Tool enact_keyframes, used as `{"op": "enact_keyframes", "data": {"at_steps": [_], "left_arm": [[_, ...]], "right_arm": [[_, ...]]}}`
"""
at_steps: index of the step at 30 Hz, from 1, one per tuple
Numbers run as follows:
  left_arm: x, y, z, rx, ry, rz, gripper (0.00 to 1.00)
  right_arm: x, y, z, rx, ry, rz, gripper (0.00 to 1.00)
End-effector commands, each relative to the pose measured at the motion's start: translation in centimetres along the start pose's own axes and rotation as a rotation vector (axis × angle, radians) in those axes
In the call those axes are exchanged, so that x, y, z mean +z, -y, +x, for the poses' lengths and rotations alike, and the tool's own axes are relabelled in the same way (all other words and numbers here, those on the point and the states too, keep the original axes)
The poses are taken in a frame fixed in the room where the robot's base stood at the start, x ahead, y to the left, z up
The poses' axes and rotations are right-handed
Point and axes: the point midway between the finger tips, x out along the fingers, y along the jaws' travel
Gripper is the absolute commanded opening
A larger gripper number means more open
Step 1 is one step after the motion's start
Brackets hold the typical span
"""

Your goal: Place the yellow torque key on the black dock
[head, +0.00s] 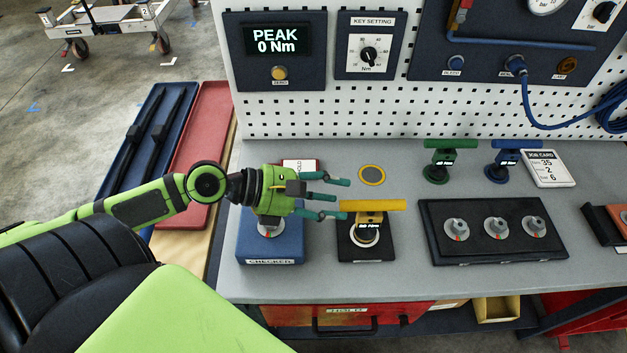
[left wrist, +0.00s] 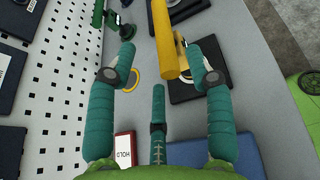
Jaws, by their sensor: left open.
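The yellow torque key (head: 373,206), a T-shape with a yellow bar handle and a small lit display, stands upright over the black dock (head: 385,252). Its foot is hidden, so I cannot tell how fully it sits there. My left gripper (head: 334,198) is open and empty, just left of the key's handle, its fingers pointing right towards it. In the left wrist view, the yellow bar (left wrist: 164,42) lies ahead between the spread fingertips (left wrist: 160,70), and the dock (left wrist: 182,92) is partly hidden behind a finger. My right gripper is not in view.
A blue checker block (head: 270,250) is below my left gripper. A yellow ring (head: 372,175) marks bare bench behind the key. A black plate (head: 490,252) with three fittings stands right. Green (head: 438,160) and blue (head: 503,160) keys stand at the back, before the pegboard (head: 330,115).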

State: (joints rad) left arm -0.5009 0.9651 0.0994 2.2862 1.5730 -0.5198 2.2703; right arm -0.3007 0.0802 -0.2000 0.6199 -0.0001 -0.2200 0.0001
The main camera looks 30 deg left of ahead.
Motion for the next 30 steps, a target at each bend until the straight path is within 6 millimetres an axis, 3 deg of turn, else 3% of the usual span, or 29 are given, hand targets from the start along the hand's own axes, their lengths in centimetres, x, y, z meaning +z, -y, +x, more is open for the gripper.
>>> {"op": "enact_keyframes", "data": {"at_steps": [6,12,30], "left_arm": [[-0.1,0.1,-2.3,-0.002,-0.001,-0.002,0.53],[0.0,0.1,-3.4,-0.002,0.000,-0.001,0.53],[0.1,0.0,-3.6,-0.002,0.000,0.002,0.53]], "right_arm": [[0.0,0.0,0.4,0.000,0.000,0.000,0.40],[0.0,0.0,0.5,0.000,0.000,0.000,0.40],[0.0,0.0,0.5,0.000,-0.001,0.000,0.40]]}}
